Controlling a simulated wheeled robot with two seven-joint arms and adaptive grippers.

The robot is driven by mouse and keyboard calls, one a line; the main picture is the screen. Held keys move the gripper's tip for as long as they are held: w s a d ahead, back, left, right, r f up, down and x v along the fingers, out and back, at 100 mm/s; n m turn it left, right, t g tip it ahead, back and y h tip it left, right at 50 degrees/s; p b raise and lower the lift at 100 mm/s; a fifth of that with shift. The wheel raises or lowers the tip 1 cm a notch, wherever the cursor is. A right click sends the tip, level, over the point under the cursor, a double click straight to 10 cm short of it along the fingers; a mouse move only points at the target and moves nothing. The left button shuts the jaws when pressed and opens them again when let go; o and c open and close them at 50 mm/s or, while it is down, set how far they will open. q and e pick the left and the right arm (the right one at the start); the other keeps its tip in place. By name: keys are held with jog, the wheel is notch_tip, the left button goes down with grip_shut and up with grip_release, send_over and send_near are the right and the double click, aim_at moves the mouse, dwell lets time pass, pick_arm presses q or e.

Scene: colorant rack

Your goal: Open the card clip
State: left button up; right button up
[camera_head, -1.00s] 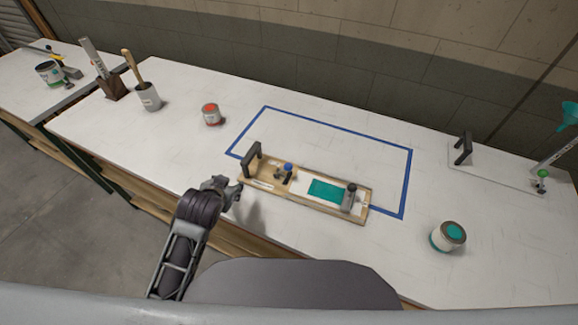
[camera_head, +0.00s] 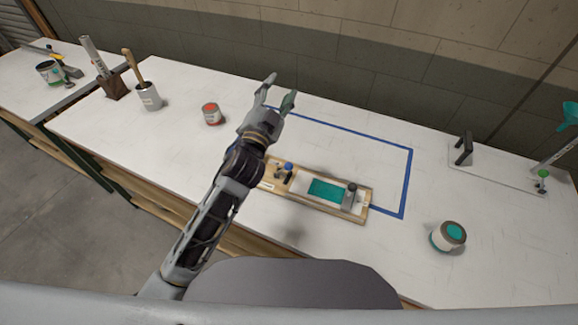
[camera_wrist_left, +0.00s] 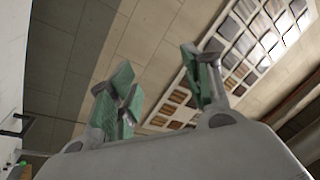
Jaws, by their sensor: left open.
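A wooden board (camera_head: 318,207) lies on the bench, with a white card bearing a teal patch (camera_head: 327,190) on it. A grey clip with a dark knob (camera_head: 350,197) sits at the card's right end. A small fitting with a blue knob (camera_head: 287,169) stands left of the card. I cannot tell for certain which is the card clip; the grey one touches the card. My left gripper (camera_head: 279,92) is open and empty, raised beyond the board's left end, fingers pointing away. Its open fingers also show in the left wrist view (camera_wrist_left: 165,88). My right gripper is out of view.
Blue tape (camera_head: 410,175) outlines an area behind the board. A red-topped can (camera_head: 211,114) stands to the left, a teal-topped can (camera_head: 449,237) to the right. A plate with a black handle (camera_head: 464,149) lies at the right. The taped area is mostly clear.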

pick_arm(q)
jog(key=s+d+r+m+g+h, duration=0.3)
jog(key=d+r+m+h, duration=0.1)
jog(key=d+m+h, duration=0.35)
jog(key=s+d+r+m+g+h, duration=0.2)
jog(key=d+r+m+g+h, duration=0.25)
jog(key=d+m+h, duration=0.35)
jog(key=s+d+f+m+g+y, duration=0.3)
jog(key=s+d+f+m+g, duration=0.4)
jog(key=m+g, duration=0.7)
jog(key=w+a+f+m+y, duration=0.1)
jog(key=a+f+m+y, duration=0.15)
jog(key=f+y, duration=0.3)
jog(key=a+f+m+y, duration=0.1)
jog(key=f+m+y, duration=0.25)
jog(key=f, duration=0.25)
jog(key=w+a+f+y, duration=0.1)
jog(key=w+a+y, duration=0.3)
jog(key=a, duration=0.4)
jog(key=w+a+f+n+t+y, duration=0.1)
jog(key=w+a+y, duration=0.3)
jog(key=a, duration=0.4)
jog(key=shift+w+a+f+y, duration=0.35)
jog(key=shift+f+y, duration=0.1)
jog(key=shift+y, duration=0.1)
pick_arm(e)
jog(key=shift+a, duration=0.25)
